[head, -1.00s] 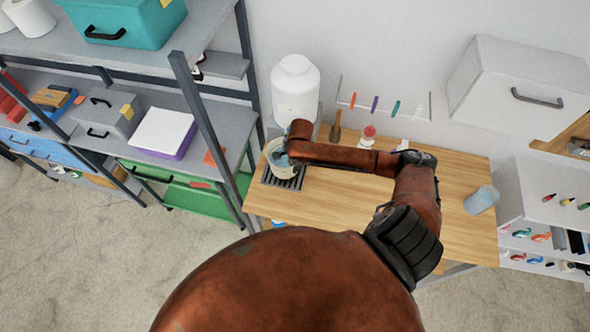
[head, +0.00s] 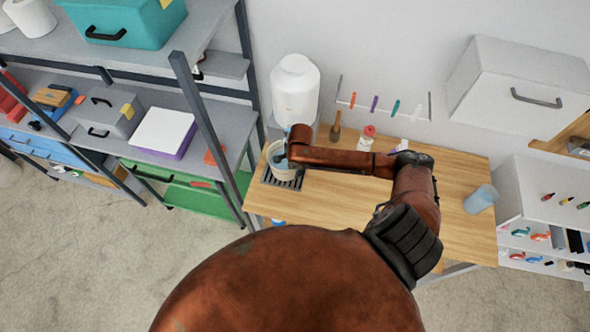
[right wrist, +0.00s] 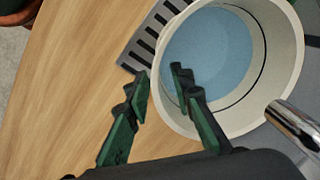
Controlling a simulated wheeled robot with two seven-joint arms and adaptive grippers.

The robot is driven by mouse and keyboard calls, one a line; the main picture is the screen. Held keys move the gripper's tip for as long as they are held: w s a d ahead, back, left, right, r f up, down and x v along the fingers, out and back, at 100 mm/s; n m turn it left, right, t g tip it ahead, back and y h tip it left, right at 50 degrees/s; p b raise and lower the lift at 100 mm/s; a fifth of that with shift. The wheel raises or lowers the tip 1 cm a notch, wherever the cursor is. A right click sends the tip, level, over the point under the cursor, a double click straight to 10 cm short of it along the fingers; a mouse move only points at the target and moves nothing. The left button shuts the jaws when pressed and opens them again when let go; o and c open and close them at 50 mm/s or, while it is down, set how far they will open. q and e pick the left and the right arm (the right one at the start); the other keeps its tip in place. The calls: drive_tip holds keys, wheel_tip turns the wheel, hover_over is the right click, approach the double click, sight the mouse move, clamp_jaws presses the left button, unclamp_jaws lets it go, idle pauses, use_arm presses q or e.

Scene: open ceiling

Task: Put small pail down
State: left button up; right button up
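The small pail (head: 283,174) is cream and round, with blue water inside. It is at the left end of the wooden table, over the dark slatted grate (head: 268,180). Whether its base touches the grate is hidden. My right gripper (right wrist: 161,78) reaches to its rim from above. In the right wrist view one finger is outside the wall of the pail (right wrist: 285,60) and one is inside, over the water. My left gripper is not in view.
A white jug (head: 296,90) stands behind the pail, and a metal spout (right wrist: 293,122) is close to the rim. A red-capped bottle (head: 367,138) and a bluish cup (head: 481,199) stand on the table (head: 340,205). The table's middle is clear.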

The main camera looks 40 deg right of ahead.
wheel_tip(320, 180, up, 12)
drive_tip(key=s, duration=0.1)
drive_tip(key=shift+s, duration=0.15)
idle(0.3)
idle(0.5)
